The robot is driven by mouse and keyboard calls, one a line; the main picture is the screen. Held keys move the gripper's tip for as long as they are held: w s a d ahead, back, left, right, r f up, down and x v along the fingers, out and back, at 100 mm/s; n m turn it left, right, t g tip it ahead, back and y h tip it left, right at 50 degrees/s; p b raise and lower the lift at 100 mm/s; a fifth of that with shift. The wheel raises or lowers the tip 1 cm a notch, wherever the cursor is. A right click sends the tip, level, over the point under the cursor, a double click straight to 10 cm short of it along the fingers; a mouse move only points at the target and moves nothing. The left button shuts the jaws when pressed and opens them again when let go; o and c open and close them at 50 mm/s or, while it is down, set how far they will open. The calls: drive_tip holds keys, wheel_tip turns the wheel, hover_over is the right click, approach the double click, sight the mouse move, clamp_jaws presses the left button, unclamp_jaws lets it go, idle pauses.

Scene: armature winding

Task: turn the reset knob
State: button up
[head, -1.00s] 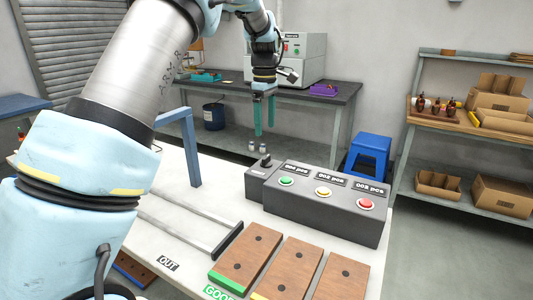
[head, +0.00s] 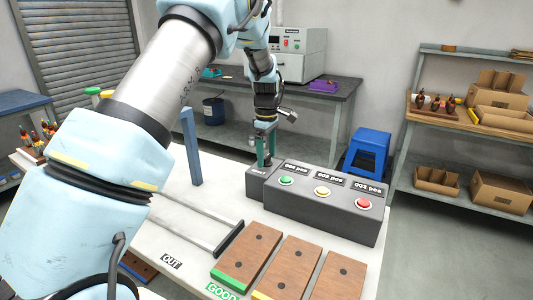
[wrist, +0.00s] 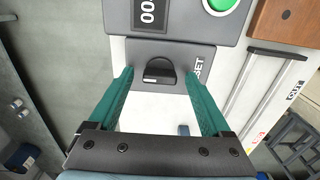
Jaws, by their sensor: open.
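The reset knob (wrist: 159,71) is a black half-round knob on a small dark grey box (wrist: 127,49) marked RESET in the wrist view. My gripper (wrist: 159,82) is open, with one green finger on each side of the knob. A gap shows between the knob and each finger. In the head view my gripper (head: 265,160) points down at the small box (head: 258,183), and its fingers hide the knob there. I cannot tell how far down the fingertips reach beside the knob.
A larger grey box (head: 320,208) with green, yellow and red buttons stands directly beside the small box. Wooden blocks (head: 247,252) lie in front of it. A blue-grey post (head: 191,147) stands to the left. A rail frame (head: 200,228) lies on the white table.

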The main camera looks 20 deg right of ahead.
clamp_jaws()
idle(0.6)
drive_tip(key=m, duration=0.3)
drive_tip(key=shift+m, duration=0.4)
drive_tip(key=m, duration=0.4)
drive_tip(key=shift+m+b, duration=0.3)
drive_tip(key=m, duration=0.4)
drive_tip(key=shift+m, duration=2.2)
